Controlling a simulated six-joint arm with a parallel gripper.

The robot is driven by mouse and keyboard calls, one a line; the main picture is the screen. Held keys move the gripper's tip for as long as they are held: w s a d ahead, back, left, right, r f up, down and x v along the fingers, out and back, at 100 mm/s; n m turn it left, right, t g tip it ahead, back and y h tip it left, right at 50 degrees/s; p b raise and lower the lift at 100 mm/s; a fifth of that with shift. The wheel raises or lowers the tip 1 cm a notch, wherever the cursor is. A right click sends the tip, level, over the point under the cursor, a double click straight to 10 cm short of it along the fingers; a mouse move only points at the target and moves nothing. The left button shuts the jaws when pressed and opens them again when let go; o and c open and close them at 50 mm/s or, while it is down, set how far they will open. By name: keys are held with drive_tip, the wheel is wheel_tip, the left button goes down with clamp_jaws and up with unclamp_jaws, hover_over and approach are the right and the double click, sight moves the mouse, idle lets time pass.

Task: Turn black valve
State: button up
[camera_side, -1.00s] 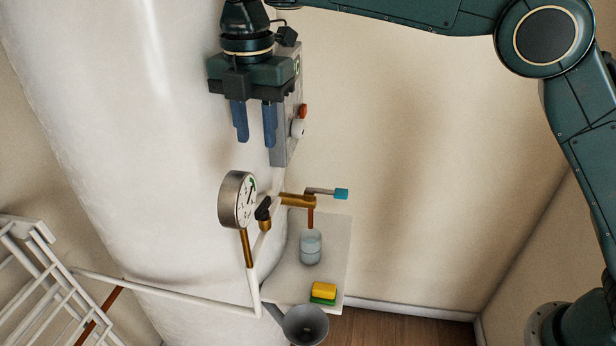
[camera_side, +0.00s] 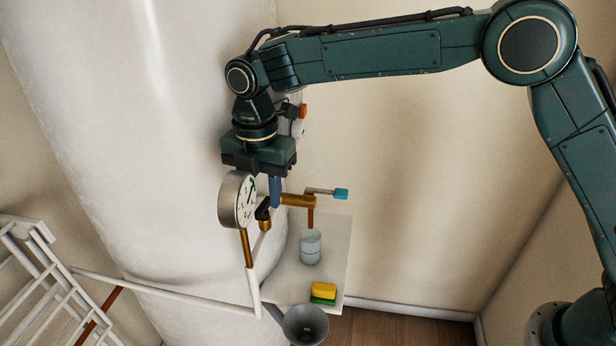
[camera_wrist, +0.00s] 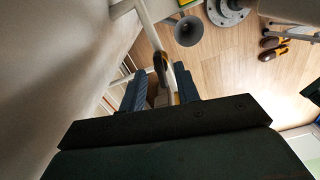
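The black valve (camera_side: 263,208) is a small dark handle on the brass pipe fitting, just right of the round pressure gauge (camera_side: 238,200). In the wrist view, the black valve (camera_wrist: 161,66) shows between and beyond the fingertips. My gripper (camera_side: 262,190) points down, low beside the gauge. One blue finger is visible right above the valve; the other is hidden behind the gauge. In the wrist view my gripper (camera_wrist: 160,85) has its blue fingers apart, with a gap on both sides of the valve. I cannot tell whether either finger touches it.
A brass tap (camera_side: 298,200) with a blue-tipped lever (camera_side: 341,194) sits just right of the valve. Below are a glass (camera_side: 310,247) and a sponge (camera_side: 323,293) on a shelf (camera_side: 338,240). A grey funnel (camera_side: 305,325) is lower. The white tank (camera_side: 130,150) is close behind.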

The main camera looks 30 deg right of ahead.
drive_tip(key=shift+f, duration=0.7)
clamp_jaws()
drive_tip(key=shift+r+n, duration=0.1)
drive_tip(key=shift+n, duration=0.9)
unclamp_jaws()
